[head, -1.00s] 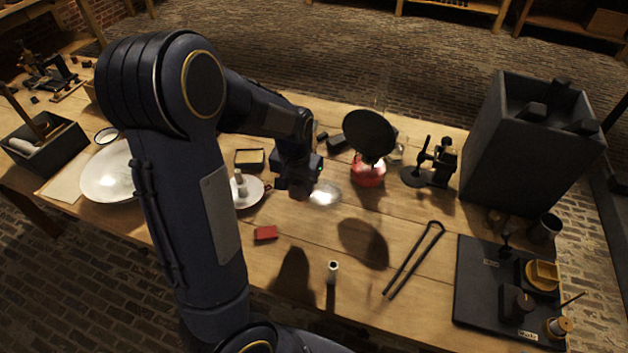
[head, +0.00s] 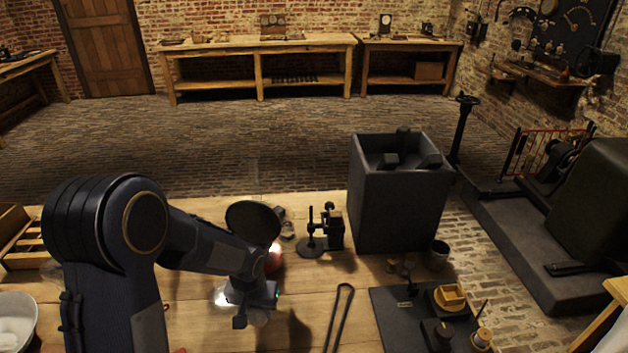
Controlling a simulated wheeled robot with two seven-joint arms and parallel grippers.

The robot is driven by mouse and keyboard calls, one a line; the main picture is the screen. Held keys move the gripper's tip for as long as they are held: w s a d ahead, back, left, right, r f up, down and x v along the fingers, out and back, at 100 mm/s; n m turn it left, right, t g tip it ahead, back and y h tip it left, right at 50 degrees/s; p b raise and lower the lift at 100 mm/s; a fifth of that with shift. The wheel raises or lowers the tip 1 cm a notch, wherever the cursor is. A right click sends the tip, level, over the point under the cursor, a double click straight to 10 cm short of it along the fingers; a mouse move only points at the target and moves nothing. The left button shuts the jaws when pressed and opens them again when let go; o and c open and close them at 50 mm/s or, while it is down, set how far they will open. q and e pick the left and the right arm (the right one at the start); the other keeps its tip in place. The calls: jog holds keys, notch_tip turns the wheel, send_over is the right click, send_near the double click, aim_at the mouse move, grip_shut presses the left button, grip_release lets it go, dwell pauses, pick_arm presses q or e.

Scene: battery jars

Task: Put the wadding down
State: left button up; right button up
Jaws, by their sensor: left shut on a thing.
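My left gripper (head: 250,303) is low over the wooden table, left of the tongs. It is shut on a small pale thing (head: 258,318), which I take to be the wadding. The jaws hide much of it, and I cannot tell whether it touches the table. A bright patch shows just left of the gripper. My right gripper is not in view.
A black disc (head: 252,222) and a red glowing vessel (head: 274,259) stand behind the gripper. Black tongs (head: 340,315) lie to its right. Further right are a small stand (head: 325,232), a tall dark box (head: 398,205) and a black board (head: 392,308) with small parts.

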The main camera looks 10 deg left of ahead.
pick_arm(q)
jog(key=r+b, duration=0.1)
jog(key=a+r+b, duration=0.1)
jog(key=s+r+n+b, duration=0.1)
jog(key=b, duration=0.1)
jog(key=shift+a+r, duration=0.15)
jog(key=shift+a, duration=0.2)
notch_tip(320, 180, up, 4)
jog(key=s+a+n+b, duration=0.1)
jog(key=s+a+b, duration=0.1)
jog(key=a+b, duration=0.1)
jog(key=shift+n, duration=0.4)
jog(key=w+a+f, duration=0.2)
jog(key=w, duration=0.1)
jog(key=w+a+f+p, duration=0.1)
jog(key=w+a+f, duration=0.1)
jog(key=w+f, duration=0.1)
jog(key=w+a+f+p, duration=0.1)
jog(key=w+a+f, duration=0.1)
jog(key=w, duration=0.2)
jog(key=shift+a+f, duration=0.3)
jog(key=shift+f, duration=0.05)
jog(key=shift+w+a+f, duration=0.3)
jog(key=shift+w+f, duration=0.15)
jog(key=shift+f, duration=0.25)
notch_tip(320, 180, down, 3)
jog(key=shift+f, duration=0.1)
